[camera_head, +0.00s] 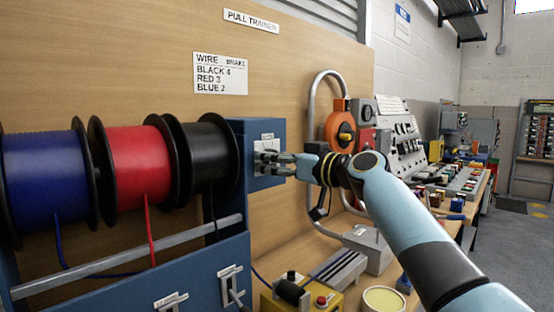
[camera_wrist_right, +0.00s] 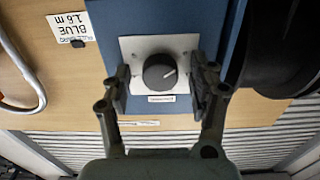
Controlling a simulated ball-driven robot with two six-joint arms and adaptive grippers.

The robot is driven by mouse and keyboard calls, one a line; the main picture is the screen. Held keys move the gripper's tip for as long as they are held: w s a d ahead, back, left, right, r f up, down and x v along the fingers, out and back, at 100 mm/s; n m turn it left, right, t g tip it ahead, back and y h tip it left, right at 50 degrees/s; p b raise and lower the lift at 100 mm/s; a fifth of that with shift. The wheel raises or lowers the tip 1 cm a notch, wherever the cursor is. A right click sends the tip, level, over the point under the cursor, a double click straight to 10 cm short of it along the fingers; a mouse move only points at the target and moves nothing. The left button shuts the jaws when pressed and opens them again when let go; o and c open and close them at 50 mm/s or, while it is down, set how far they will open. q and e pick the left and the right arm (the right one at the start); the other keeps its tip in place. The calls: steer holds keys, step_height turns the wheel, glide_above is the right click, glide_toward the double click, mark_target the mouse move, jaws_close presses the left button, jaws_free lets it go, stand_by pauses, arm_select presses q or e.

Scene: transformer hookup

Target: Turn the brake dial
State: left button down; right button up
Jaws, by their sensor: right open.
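The brake dial (camera_wrist_right: 160,72) is a round dark knob with a pale pointer mark, on a light plate (camera_wrist_right: 185,45) fixed to a blue panel. In the wrist view my right gripper (camera_wrist_right: 161,86) is open, with one finger on each side of the dial. Gaps show between the fingers and the knob, so they do not appear to touch it. In the head view my right gripper (camera_head: 270,163) reaches the blue panel (camera_head: 236,130) from the right and hides the dial. My left gripper is not in view.
Blue (camera_head: 45,170), red (camera_head: 138,170) and black (camera_head: 212,158) wire spools sit left of the panel. A card (camera_head: 220,73) lists brake values: black 4, red 3, blue 2. An orange device (camera_head: 340,128) and grey conduit stand behind my right wrist. Boxes and a tin (camera_head: 384,300) lie below.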

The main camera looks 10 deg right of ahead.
steer(key=c, duration=1.1)
steer(key=shift+c, duration=0.2)
steer(key=shift+m, duration=0.3)
steer(key=shift+s+a+m+p, duration=0.1)
steer(key=shift+m+p, duration=2.85)
steer(key=shift+m, duration=6.75)
